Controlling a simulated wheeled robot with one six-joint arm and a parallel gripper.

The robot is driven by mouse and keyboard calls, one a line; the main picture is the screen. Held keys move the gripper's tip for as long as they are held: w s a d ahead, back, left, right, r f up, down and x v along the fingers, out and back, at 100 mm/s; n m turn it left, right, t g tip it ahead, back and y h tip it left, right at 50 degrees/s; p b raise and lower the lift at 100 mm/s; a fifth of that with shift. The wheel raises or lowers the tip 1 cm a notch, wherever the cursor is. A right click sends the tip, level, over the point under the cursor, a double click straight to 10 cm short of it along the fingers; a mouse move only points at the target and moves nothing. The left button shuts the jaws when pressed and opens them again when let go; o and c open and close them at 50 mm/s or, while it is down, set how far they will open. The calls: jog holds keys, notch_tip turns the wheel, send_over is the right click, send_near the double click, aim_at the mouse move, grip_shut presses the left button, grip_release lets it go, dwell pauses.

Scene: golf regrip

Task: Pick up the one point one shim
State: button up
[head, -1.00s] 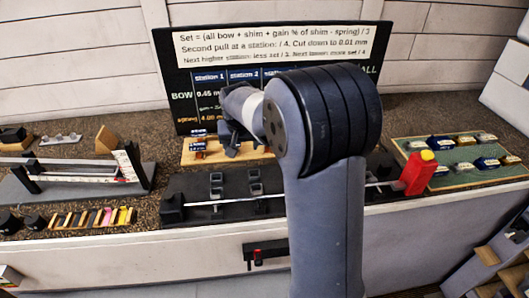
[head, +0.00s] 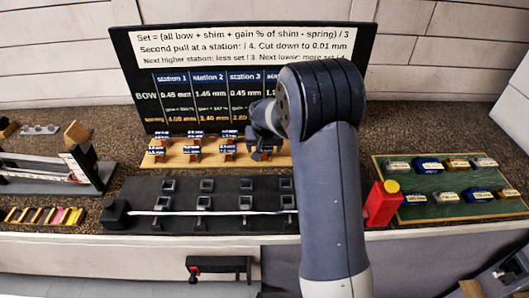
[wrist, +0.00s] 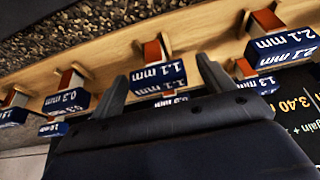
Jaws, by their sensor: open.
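The 1.1 mm shim (wrist: 158,78) is a blue-labelled block with an orange-red part behind it, seated on a wooden rack (wrist: 105,58). In the wrist view it shows between the two fingers of my gripper (wrist: 163,84), which are open and empty. Whether the fingers are level with it I cannot tell. In the head view my gripper (head: 264,150) is at the right part of the wooden rack (head: 188,161), and my arm hides the rack's right end. The shim cannot be picked out there.
Neighbouring shims include 2.1 mm (wrist: 284,45) and 0.3 mm (wrist: 66,102); one below the 1.1 is partly hidden. A black fixture with a rod (head: 160,190) lies in front of the rack. A red bottle (head: 382,203) and green tray (head: 411,211) are right, the formula board (head: 130,70) behind.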

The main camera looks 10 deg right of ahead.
jog(key=shift+w+d+f, duration=0.1)
jog(key=shift+w+f, duration=0.15)
jog(key=shift+f, duration=0.4)
jog(key=c, duration=1.1)
